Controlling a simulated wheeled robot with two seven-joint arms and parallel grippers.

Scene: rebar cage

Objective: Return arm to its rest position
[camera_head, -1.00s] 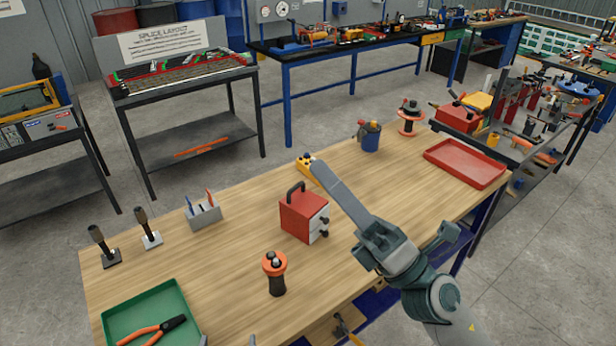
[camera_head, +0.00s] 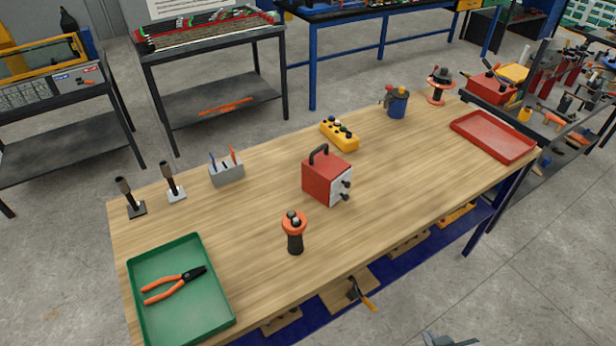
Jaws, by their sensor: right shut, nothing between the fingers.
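Only a small grey part of my right gripper (camera_head: 447,341) shows at the bottom edge, right of centre, off the front side of the wooden workbench (camera_head: 400,195). It is shut and apart from everything on the bench. Most of my right arm is out of the frame. My left gripper is not in view.
The bench bears a green tray (camera_head: 218,318) with orange-handled pliers (camera_head: 175,284), a black-and-orange tool (camera_head: 294,232), a red box (camera_head: 326,178), a yellow control box (camera_head: 339,133), a blue container (camera_head: 396,103) and a red tray (camera_head: 494,136). The floor at lower right is clear.

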